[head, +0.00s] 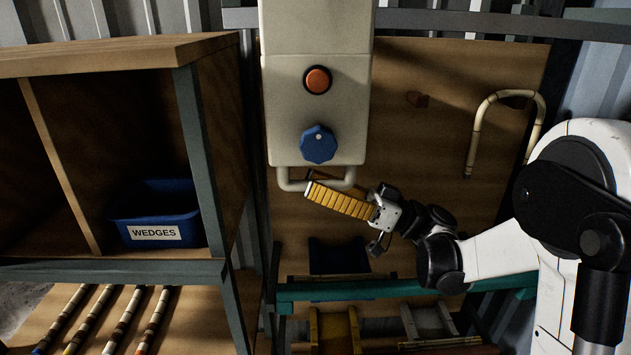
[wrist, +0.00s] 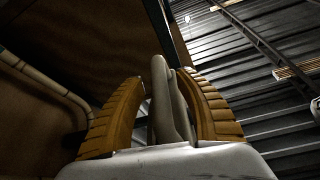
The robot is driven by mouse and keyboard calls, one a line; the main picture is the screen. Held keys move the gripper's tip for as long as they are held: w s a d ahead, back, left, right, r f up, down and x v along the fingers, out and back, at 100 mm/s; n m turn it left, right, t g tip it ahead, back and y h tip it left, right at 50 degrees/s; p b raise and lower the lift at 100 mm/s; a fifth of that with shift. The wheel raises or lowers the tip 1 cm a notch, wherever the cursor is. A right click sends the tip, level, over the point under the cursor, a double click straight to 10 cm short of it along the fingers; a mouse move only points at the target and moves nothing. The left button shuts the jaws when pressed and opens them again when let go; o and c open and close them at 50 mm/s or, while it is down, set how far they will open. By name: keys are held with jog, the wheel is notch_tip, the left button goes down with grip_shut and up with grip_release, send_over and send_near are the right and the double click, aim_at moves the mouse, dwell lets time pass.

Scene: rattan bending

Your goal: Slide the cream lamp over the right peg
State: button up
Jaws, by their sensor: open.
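I cannot make out a thing that is surely a cream lamp. A cream box (head: 283,110) with an orange-red button and a blue knob (head: 318,144) fills the upper middle of the head view. A pale bar handle (head: 291,186) runs under it. My gripper (head: 318,188) is open at this handle, its yellow ribbed fingers reaching it from the lower right. In the wrist view a grey bar (wrist: 168,105) shows between the two fingers, with gaps. A small reddish-brown peg (head: 417,99) sticks out of the wooden backboard, right of the box.
A bent cream cane (head: 473,146) hangs on the backboard at right; it also shows in the wrist view (wrist: 45,90). A wooden shelf (head: 120,55) with a blue WEDGES bin (head: 190,207) stands left. Several striped rods lie below. A green rail (head: 350,290) and coloured blocks sit under my gripper.

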grip_shut()
jog(key=shift+d, duration=0.1)
